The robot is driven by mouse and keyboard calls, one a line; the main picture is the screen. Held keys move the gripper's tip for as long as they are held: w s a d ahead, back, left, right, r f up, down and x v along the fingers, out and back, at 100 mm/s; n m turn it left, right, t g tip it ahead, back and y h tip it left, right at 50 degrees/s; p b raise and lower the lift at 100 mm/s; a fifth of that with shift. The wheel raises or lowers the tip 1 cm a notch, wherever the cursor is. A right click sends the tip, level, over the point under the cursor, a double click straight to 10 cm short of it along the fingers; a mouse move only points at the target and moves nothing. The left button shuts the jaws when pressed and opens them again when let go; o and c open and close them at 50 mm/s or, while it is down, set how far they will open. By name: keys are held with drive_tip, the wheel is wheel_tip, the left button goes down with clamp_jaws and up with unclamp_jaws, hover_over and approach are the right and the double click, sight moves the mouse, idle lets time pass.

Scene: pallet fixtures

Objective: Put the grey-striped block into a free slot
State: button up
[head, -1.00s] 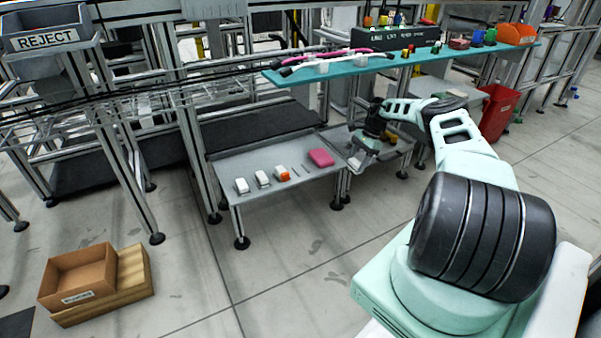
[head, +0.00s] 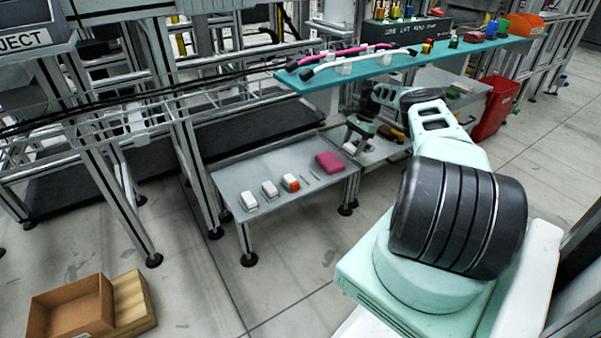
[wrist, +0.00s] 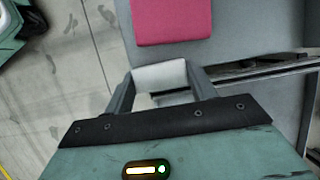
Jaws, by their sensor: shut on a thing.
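My gripper (wrist: 160,88) is shut on a whitish block (wrist: 160,75), which I take for the grey-striped block; no stripe shows on the face I see. In the head view my gripper (head: 354,136) is small, with the pale block under it, near the right end of a low grey table (head: 235,178). On that table stand two white blocks (head: 249,201) (head: 270,190) and a white block with orange (head: 291,183) in a row. To their right are two thin marks (head: 304,176) (head: 314,174) that look like empty slots; their depth is too small to tell.
A magenta block (head: 329,162) lies on the table beyond the thin marks; it also shows in the wrist view (wrist: 172,20). A teal shelf (head: 450,55) with handles hangs above and behind. A cardboard box (head: 70,312) is on the floor at left.

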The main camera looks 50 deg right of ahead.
drive_tip(key=shift+w+a, duration=0.15)
drive_tip(key=shift+w, duration=0.1)
drive_tip(key=shift+w+a, duration=0.1)
drive_tip(key=shift+a, duration=0.25)
drive_tip(key=w+a+b, duration=0.1)
drive_tip(key=a, duration=0.4)
drive_tip(key=w+a+b, duration=0.1)
drive_tip(key=a+b, duration=0.1)
drive_tip(key=a, duration=0.3)
drive_tip(key=w+a+b, duration=0.1)
drive_tip(key=a+b, duration=0.1)
drive_tip(key=a, duration=0.4)
drive_tip(key=shift+w, duration=0.4)
drive_tip(key=f+b, duration=0.1)
drive_tip(key=f, duration=0.1)
drive_tip(key=f+b, duration=0.1)
drive_tip(key=b, duration=0.1)
drive_tip(key=shift+w+a+f, duration=0.1)
drive_tip(key=shift+a+f, duration=0.1)
drive_tip(key=shift+f, duration=0.15)
drive_tip(key=shift+r, duration=0.15)
drive_tip(key=o, duration=1)
